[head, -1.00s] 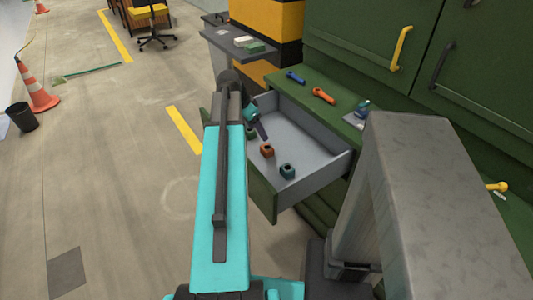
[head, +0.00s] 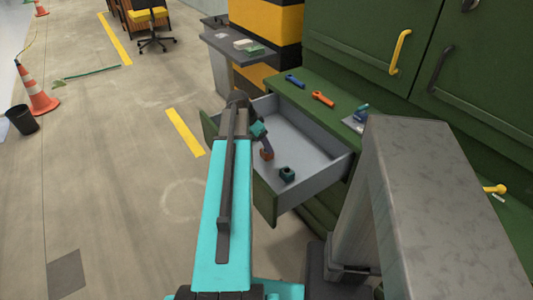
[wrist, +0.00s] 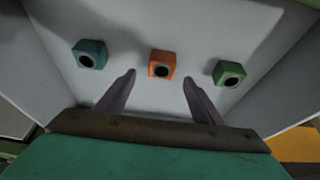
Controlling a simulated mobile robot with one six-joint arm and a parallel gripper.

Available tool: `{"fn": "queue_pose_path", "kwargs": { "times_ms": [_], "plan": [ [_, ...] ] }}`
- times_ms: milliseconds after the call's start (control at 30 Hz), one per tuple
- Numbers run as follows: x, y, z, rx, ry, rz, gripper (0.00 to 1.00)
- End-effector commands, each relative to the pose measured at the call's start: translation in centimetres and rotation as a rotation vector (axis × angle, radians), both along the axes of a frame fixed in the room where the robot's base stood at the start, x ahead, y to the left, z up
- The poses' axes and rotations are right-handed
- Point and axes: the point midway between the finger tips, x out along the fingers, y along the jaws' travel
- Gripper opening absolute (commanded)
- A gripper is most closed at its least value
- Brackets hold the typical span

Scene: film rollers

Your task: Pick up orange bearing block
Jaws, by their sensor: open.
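The orange bearing block (wrist: 162,64), with a dark round bore, sits on the floor of the open drawer (head: 325,181). In the head view the orange block (head: 267,155) is partly covered by my gripper (head: 268,144). In the wrist view my gripper (wrist: 159,76) is open and empty. Its two fingers point at the orange block, one towards each side of it, with gaps showing. A teal bearing block (wrist: 91,54) sits to the left and a green bearing block (wrist: 229,73) to the right.
The drawer walls stand around the blocks. A green counter (head: 300,91) beside the drawer holds a blue tool (head: 295,81) and an orange tool (head: 323,99). A grey column (head: 430,210) stands at the right. The drawer floor behind the blocks is clear.

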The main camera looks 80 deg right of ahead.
Motion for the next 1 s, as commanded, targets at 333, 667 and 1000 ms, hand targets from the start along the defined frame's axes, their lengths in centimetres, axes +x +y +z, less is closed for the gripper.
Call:
{"fn": "queue_pose_path", "kwargs": {
  "times_ms": [333, 667, 1000],
  "plan": [
    [-0.3, -0.3, -1.2, -0.001, 0.0, 0.0, 0.61],
    [-0.3, -0.5, -1.6, 0.0, 0.0, 0.001, 0.61],
    [-0.9, -1.4, -4.5, 0.001, 0.001, 0.002, 0.61]
  ]
}}
